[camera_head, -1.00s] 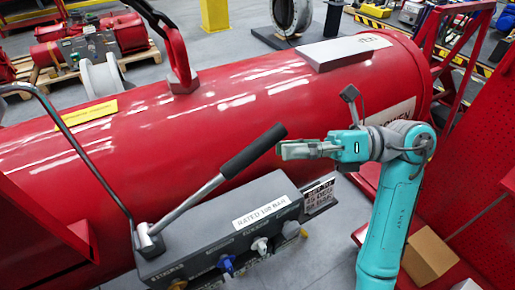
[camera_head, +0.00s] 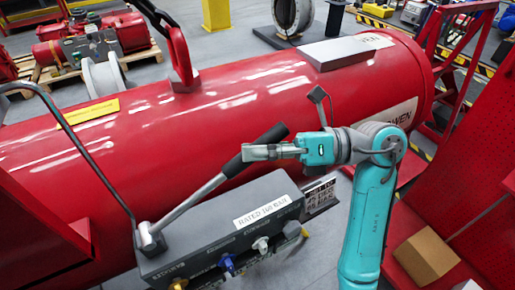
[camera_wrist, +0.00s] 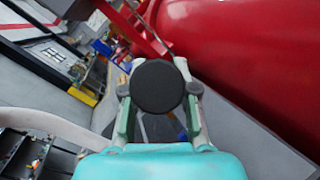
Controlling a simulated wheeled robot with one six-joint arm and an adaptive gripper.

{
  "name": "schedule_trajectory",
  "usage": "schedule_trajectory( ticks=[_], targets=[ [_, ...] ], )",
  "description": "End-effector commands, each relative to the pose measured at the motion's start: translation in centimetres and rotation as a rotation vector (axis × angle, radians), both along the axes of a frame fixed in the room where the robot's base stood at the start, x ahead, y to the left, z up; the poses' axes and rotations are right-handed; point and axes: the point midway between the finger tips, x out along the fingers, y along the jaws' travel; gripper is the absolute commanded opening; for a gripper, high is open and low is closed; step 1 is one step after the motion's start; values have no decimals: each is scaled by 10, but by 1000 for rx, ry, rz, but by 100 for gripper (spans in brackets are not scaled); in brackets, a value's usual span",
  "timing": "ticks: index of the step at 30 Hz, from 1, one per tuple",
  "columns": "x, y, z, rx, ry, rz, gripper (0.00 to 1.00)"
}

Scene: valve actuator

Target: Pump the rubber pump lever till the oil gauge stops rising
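The pump lever (camera_head: 188,205) is a metal rod with a black rubber grip (camera_head: 272,136), slanting up to the right from the grey pump box (camera_head: 200,242). My gripper (camera_head: 246,152) is at the grip from the right, its fingers overlapping the rubber in the head view. In the wrist view the round black end of the grip (camera_wrist: 157,87) lies between my two fingers (camera_wrist: 157,112). The fingers stand apart, with narrow gaps seen beside the grip; contact is not clear. I cannot make out the oil gauge in either view.
A big red cylinder (camera_head: 330,95) lies behind the lever. Blue (camera_head: 227,262) and white (camera_head: 261,245) knobs stick out of the pump box's front. A bent dark rod (camera_head: 85,160) rises at left. A cardboard box (camera_head: 428,256) sits at lower right.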

Motion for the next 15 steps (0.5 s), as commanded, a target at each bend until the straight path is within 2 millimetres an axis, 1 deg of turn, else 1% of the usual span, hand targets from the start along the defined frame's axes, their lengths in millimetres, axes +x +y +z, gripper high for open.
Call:
schedule_trajectory(
  ticks=[8, 11, 15],
  targets=[
    [1, -1, -2, 7, 6, 0, 0],
    [3, -3, -11, 37, 31, 1, 0],
    [7, -9, -32, 105, 80, 0, 0]
  ],
)
